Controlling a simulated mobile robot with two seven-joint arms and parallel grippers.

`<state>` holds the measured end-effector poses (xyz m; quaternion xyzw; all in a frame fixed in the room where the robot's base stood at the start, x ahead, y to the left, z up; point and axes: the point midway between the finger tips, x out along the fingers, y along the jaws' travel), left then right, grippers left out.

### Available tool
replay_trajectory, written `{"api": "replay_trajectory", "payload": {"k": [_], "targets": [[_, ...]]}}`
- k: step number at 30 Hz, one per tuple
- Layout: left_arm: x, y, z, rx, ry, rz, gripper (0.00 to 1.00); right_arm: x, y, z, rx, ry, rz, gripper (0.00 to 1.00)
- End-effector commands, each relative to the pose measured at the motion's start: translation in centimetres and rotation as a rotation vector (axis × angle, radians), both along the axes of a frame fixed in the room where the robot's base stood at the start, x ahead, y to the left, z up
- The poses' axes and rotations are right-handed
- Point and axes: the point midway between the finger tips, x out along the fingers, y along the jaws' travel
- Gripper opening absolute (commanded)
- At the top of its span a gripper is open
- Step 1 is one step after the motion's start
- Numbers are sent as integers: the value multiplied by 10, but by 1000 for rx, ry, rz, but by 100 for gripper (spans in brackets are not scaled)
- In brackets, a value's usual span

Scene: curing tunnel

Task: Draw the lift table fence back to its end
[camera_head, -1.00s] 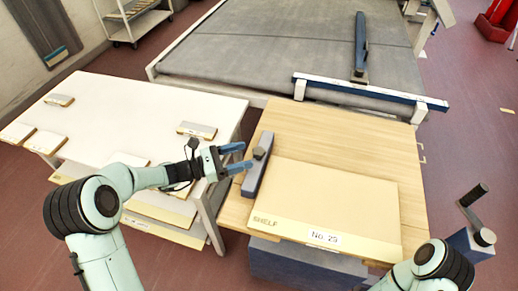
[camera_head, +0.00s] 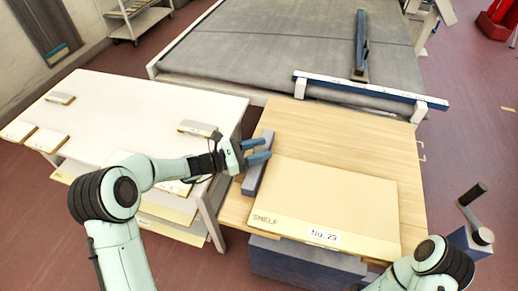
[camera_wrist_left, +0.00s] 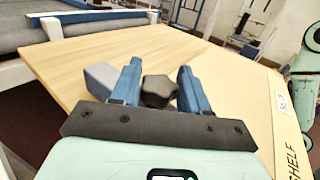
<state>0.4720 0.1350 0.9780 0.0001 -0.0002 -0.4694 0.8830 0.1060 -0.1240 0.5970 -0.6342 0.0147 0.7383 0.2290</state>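The lift table (camera_head: 330,135) has a light wood top. Its fence (camera_head: 257,175), a short blue-grey bar, lies along the left side of the top, beside a cream board. A bit of the fence (camera_wrist_left: 100,78) shows in the left wrist view, left of the fingers. My left gripper (camera_head: 268,148) is at the fence's far half, its blue fingers over the dark knob. In the left wrist view, the knob (camera_wrist_left: 158,91) sits between the two open fingers (camera_wrist_left: 160,80); whether they touch it is unclear.
A cream board (camera_head: 330,200) marked SHELF and No. 29 lies on the wood top. A white table (camera_head: 150,105) with small boards stands left. A grey conveyor (camera_head: 290,50) with a blue-and-white rail (camera_head: 370,91) lies beyond. A crank handle (camera_head: 475,215) stands at right.

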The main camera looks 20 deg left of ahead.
Motion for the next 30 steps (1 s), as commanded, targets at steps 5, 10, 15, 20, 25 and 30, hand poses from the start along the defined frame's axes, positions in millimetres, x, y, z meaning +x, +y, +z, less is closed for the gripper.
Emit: {"api": "replay_trajectory", "payload": {"k": [5,10,15,20,25,30], "targets": [[1,14,0,1,0,4,0,2,0,4,0,-2,0,52],[2,41,1,1,-1,4,0,5,0,9,0,-6,0,52],[2,45,0,1,1,5,0,5,0,9,0,-6,0,52],[2,46,0,2,0,7,58,5,0,9,0,-6,0,52],[2,44,0,1,0,4,66,5,0,9,0,-6,0,52],[1,44,0,1,1,2,66,4,0,9,1,-5,0,52]]}}
